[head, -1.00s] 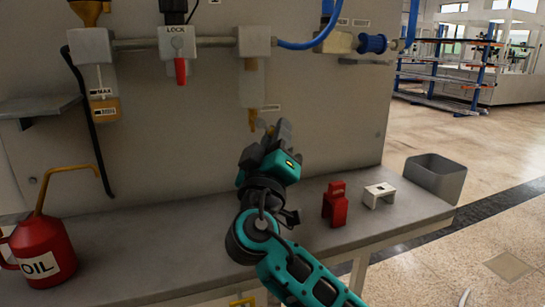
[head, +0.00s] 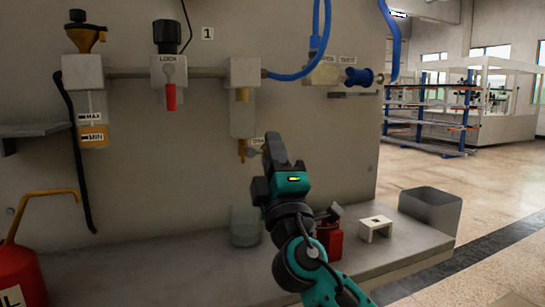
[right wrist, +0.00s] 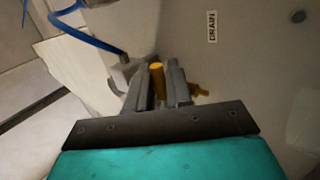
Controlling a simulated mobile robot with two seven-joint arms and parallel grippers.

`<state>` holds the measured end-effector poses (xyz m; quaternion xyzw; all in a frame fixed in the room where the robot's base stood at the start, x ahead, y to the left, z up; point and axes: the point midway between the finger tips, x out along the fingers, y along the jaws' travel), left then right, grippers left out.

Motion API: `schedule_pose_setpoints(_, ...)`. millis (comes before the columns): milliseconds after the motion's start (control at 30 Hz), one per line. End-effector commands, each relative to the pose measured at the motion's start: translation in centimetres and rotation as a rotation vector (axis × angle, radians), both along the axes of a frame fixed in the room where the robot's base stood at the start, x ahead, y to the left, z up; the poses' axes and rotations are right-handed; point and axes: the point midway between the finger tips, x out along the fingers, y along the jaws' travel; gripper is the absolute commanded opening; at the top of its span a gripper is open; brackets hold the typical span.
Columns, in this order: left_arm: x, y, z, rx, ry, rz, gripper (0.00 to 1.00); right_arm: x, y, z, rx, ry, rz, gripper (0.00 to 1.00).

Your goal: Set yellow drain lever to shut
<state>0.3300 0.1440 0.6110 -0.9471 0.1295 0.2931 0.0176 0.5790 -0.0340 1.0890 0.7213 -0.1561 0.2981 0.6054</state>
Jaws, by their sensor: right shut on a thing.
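The yellow drain lever (right wrist: 157,80) shows between the fingers of my right gripper (right wrist: 160,92) in the right wrist view. The gripper is shut on it. In the head view my right gripper (head: 274,150) is at the drain fitting, and it hides the lever there. The yellow drain outlet (head: 242,149) hangs below the clear bowl (head: 242,118) on the panel. It also shows right of the fingers in the right wrist view (right wrist: 200,91). A DRAIN label (right wrist: 212,27) is on the panel. My left gripper is out of view.
A clear cup (head: 245,226) stands on the bench (head: 150,270) below the drain. A red lever (head: 170,97) hangs left of it. A red object (head: 331,238), a white block (head: 375,229) and a grey bin (head: 430,208) stand right. A red oil can (head: 15,275) is left.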

Motion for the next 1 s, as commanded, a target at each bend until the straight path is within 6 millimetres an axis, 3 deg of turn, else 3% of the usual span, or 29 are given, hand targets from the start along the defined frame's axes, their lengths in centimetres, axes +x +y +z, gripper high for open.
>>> schedule_pose_setpoints(500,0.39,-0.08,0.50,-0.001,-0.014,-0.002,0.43,-0.04,-0.06,0.39,-0.014,-0.010,0.001,0.00)
schedule_pose_setpoints(533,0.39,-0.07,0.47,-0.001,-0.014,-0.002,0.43,-0.04,-0.06,0.39,-0.014,-0.010,0.001,0.23)
schedule_pose_setpoints(667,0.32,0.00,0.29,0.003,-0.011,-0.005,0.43,-0.03,-0.04,0.32,-0.015,-0.009,0.001,0.35)
schedule_pose_setpoints(1000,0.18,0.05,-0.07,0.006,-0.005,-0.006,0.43,-0.26,-0.06,-0.16,-0.015,-0.005,0.000,0.38)
